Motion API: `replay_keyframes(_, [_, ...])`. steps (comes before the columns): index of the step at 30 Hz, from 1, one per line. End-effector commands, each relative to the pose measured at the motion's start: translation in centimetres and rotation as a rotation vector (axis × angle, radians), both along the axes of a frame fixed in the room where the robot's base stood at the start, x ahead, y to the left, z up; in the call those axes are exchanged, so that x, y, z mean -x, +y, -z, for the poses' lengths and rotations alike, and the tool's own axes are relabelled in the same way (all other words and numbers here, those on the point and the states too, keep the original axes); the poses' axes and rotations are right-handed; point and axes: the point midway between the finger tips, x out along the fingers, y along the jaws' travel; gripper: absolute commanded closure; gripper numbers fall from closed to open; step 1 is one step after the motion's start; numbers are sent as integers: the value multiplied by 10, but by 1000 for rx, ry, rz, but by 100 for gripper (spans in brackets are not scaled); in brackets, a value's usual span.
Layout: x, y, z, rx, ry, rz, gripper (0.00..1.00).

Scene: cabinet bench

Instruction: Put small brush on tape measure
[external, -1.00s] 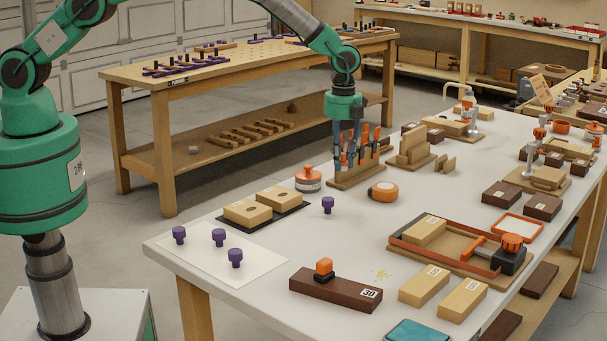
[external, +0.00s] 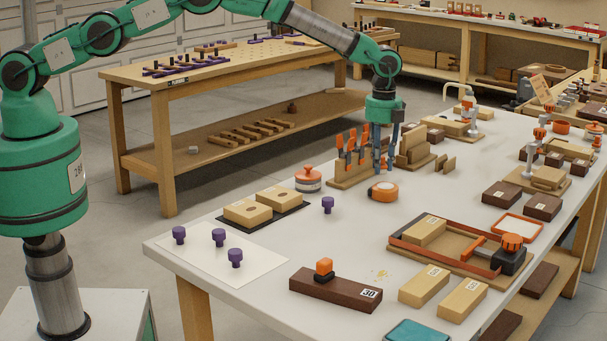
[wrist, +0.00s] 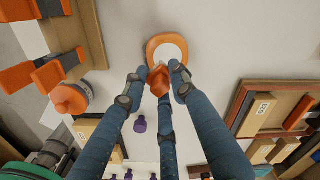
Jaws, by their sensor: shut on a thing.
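The tape measure (external: 383,192) is a round orange case with a pale top, lying on the white bench right of the tool rack. In the wrist view the tape measure (wrist: 167,46) is just beyond my fingertips. My gripper (external: 384,166) points down above it. In the wrist view my gripper (wrist: 158,84) is shut on a small orange piece, which I take as the small brush (wrist: 157,80). Its bristles are hidden. It overlaps the near edge of the tape measure in this view; I cannot tell whether they touch.
A wooden rack (external: 346,176) with orange-handled tools stands close left of my gripper. A wooden block holder (external: 415,154) stands to the right, behind. An orange-lidded jar (external: 308,179) and purple knobs (external: 328,204) are left. The bench in front of the tape measure is clear.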

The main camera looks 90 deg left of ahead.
Motion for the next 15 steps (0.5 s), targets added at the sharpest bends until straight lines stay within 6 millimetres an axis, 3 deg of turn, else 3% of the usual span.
replay_keyframes(6, [-12,0,2,0,0,0,89])
replay_keyframes(15, [-13,0,1,0,0,0,89])
